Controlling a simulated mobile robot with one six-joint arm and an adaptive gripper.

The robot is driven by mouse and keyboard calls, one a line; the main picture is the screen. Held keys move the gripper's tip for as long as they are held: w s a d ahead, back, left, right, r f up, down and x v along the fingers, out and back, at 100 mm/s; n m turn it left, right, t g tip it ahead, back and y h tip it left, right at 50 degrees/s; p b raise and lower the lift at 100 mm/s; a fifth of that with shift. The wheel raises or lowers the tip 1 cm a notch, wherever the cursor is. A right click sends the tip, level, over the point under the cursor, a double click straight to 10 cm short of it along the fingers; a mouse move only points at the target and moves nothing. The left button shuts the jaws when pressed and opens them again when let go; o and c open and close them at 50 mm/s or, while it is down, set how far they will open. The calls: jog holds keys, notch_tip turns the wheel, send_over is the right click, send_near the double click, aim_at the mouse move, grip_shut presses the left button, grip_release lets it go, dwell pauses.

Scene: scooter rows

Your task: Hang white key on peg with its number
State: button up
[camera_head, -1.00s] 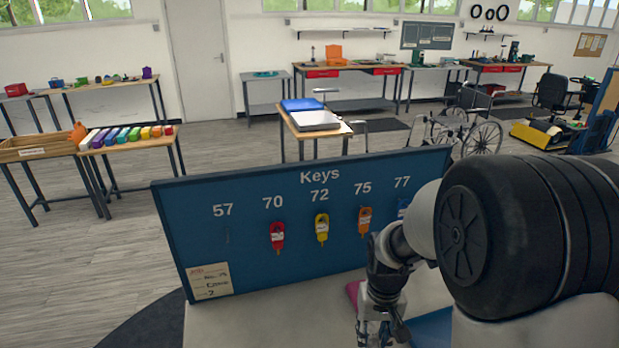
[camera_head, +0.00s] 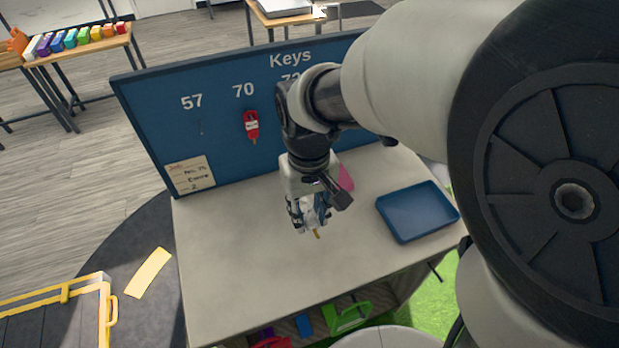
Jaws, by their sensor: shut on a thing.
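My gripper (camera_head: 309,216) is shut on the white key (camera_head: 313,209) above the table, in front of the board. Its fingers cover most of the key, and a brass-coloured tip points down below them. Any number on the key cannot be read. The blue key board (camera_head: 232,157) stands upright along the table's back edge, titled "Keys". The peg (camera_head: 201,129) under 57, at the left, is bare. A red key (camera_head: 252,127) hangs under 70. The arm hides most of the board from 72 rightwards.
A blue tray (camera_head: 418,211) sits at the table's right; it looks empty. A pink item (camera_head: 346,179) lies partly hidden behind the gripper. A paper note (camera_head: 190,175) is on the board's lower left. The table's left and front (camera_head: 235,265) are clear.

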aim_at(309, 262)
jog(key=shift+f, duration=0.15)
notch_tip(309, 262, down, 19)
jog(key=b, duration=0.6)
jog(key=shift+f, duration=0.2)
jog(key=shift+b, duration=0.3)
jog(key=shift+f, duration=0.2)
jog(key=o, duration=0.8)
